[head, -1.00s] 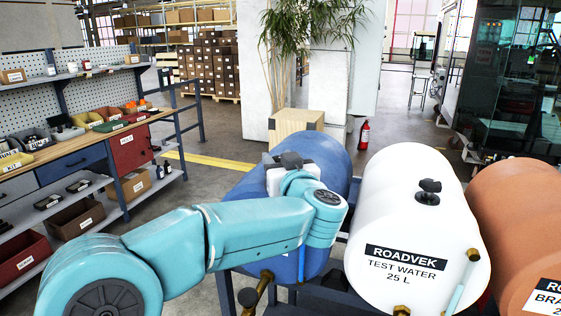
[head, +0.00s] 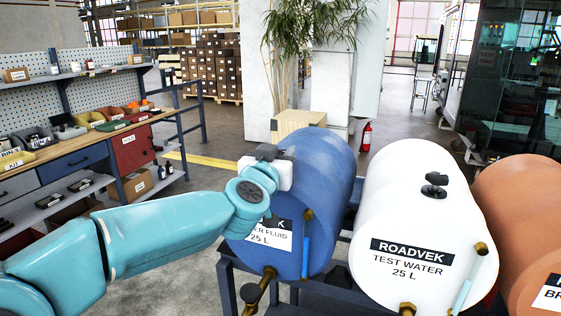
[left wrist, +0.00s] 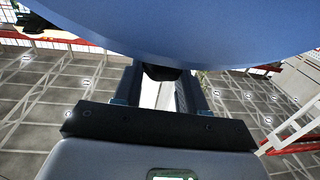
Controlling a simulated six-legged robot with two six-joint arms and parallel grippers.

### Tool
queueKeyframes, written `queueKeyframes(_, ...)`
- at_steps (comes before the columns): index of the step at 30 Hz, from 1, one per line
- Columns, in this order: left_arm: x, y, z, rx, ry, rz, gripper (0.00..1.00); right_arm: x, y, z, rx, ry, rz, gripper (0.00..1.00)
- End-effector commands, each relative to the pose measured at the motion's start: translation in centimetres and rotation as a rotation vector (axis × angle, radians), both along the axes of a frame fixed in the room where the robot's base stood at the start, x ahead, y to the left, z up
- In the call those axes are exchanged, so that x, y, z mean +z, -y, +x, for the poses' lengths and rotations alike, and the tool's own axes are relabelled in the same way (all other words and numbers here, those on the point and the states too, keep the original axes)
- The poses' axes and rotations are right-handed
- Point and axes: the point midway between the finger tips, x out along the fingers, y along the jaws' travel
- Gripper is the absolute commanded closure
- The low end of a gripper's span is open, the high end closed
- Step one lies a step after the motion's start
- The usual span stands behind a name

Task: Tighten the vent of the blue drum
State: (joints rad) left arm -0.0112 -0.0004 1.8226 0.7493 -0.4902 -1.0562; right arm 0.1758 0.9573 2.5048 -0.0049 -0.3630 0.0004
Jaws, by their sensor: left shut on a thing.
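The blue drum (head: 325,175) lies on its side on a dark frame, with its partly covered white label facing me. My left gripper (head: 280,156) is at the upper left of the drum, its wrist to the left. In the left wrist view the two dark fingers (left wrist: 162,88) are closed around a black knob, the vent (left wrist: 163,73), just under the drum's blue surface (left wrist: 190,25). In the head view the gripper hides the vent, so its turn angle cannot be read. My right gripper is not in view.
A white test-water drum (head: 415,215) with a black vent knob (head: 435,185) stands close on the right, and an orange drum (head: 525,215) beyond it. Brass taps (head: 262,285) stick out in front. A workbench (head: 80,145) with bins is at the left.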

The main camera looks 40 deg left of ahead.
Motion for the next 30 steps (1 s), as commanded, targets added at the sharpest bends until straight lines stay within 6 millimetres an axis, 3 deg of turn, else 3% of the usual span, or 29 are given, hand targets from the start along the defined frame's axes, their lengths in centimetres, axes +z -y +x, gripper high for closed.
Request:
queueKeyframes(1, -0.7, -0.4, -0.1, -0.035, 0.007, 0.001, 0.89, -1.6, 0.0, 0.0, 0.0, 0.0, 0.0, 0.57)
queueKeyframes(5, -1.0, -0.5, -0.1, -0.146, 0.011, 0.001, 0.89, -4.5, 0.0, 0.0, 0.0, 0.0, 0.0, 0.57)
queueKeyframes(12, -1.6, -0.9, 0.1, -0.328, 0.006, 0.0, 0.89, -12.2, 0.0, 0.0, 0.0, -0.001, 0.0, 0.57)
queueKeyframes(16, -1.4, -1.0, 0.1, -0.425, 0.0, -0.002, 0.89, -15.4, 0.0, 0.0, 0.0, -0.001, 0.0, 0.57)
queueKeyframes(22, -0.6, -1.2, 0.2, -0.579, -0.009, -0.004, 0.89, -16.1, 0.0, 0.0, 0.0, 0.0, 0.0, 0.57)
queueKeyframes(30, 0.1, -1.4, 0.4, -0.791, -0.012, -0.003, 0.89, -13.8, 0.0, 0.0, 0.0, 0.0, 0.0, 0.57)
